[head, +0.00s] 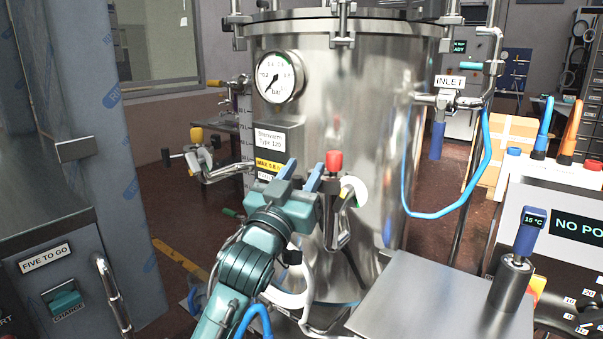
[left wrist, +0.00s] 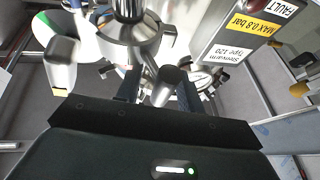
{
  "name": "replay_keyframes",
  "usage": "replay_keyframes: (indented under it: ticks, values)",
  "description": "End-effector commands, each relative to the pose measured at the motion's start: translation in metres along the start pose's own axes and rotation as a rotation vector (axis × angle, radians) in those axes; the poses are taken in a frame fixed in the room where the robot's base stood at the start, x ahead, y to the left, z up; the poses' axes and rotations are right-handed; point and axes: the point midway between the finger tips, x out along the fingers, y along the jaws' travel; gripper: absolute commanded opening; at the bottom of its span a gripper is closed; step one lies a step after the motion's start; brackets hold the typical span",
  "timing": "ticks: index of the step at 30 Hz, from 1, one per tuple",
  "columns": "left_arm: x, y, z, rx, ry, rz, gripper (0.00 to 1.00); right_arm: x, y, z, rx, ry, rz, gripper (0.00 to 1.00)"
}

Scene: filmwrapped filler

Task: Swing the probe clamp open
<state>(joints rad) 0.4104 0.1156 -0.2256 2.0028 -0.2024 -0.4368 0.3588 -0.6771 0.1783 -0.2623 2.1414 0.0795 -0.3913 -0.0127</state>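The steel vessel (head: 375,130) stands in the middle of the head view. Low on its front is a metal fitting (head: 340,225) with a red cap (head: 333,160) and a round white port face beside it. This looks like the probe clamp, but my gripper partly hides it. My left gripper (head: 301,177) is in front of the vessel, just left of the red cap, with blue fingertips apart. In the left wrist view, a grey metal lever or knob (left wrist: 168,82) of the fitting lies between the fingers. Contact cannot be made out. My right gripper is not in view.
A probe (head: 527,232) reading 15 °C stands in a dark holder on a metal shelf (head: 430,295) at right. A blue hose (head: 440,213) hangs from the inlet. A pressure gauge (head: 279,76) and side valve (head: 205,160) are nearby. A cabinet (head: 55,270) stands left.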

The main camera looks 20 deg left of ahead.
Motion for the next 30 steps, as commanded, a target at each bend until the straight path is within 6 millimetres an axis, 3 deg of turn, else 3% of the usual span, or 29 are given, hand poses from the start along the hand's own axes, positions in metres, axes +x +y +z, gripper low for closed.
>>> replay_keyframes:
  ticks: [2,16,30]
  values:
    - [-0.0002,0.0000,0.0001,0.000,0.000,0.000,0.38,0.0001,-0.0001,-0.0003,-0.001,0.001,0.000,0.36]
    - [-0.0005,-0.0001,0.0002,0.000,0.000,0.000,0.00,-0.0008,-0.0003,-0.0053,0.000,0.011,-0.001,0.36]
    - [-0.0004,-0.0006,0.0000,0.000,-0.001,0.008,0.00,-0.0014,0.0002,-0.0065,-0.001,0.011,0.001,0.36]
